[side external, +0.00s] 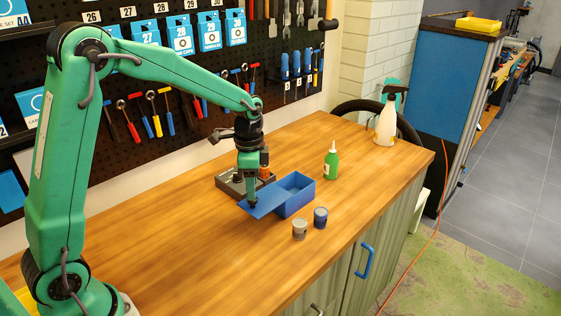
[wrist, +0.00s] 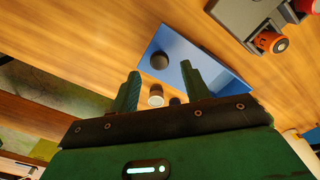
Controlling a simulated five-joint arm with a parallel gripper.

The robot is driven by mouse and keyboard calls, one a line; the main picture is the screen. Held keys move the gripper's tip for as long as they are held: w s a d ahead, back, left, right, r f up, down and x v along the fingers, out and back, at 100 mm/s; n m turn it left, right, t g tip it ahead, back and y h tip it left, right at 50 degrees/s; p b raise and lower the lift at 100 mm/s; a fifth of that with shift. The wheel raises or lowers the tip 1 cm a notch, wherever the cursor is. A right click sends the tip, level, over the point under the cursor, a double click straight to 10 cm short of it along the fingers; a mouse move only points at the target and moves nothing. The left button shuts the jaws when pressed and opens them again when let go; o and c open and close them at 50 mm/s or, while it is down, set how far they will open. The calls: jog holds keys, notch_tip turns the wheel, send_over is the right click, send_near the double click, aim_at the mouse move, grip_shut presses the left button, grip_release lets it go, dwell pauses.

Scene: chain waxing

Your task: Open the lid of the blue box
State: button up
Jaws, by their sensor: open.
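The blue box (side external: 298,202) stands on the wooden bench in the side view, with part of its inside exposed. Its flat blue lid (side external: 266,201) sticks out to the left of the box, roughly level with its rim. In the wrist view the lid (wrist: 200,55) is a blue panel with a dark round knob or spot (wrist: 159,61) on it. My gripper (side external: 252,203) points down at the lid's left end. In the wrist view its two fingers (wrist: 160,72) are apart, on either side of the dark round part. I cannot tell whether they touch it.
A grey can (side external: 299,229) and a dark blue can (side external: 320,217) stand in front of the box. A green bottle (side external: 333,161) stands to its right, a spray bottle (side external: 386,120) farther back. A grey holder (side external: 232,184) with orange parts is behind the lid. The bench's front left is clear.

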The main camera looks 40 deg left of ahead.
jog(key=shift+r, duration=2.2)
jog(key=s+d+r+n+t, duration=0.1)
jog(key=s+r+n, duration=0.3)
jog(key=s, duration=0.6)
jog(key=s+d+r+n+t, duration=0.1)
jog(key=s+r+n+t, duration=0.3)
jog(key=s, duration=0.7)
jog(key=shift+s+d+n+t, duration=0.25)
jog(key=shift+s+n+t, duration=0.05)
jog(key=shift+n, duration=0.2)
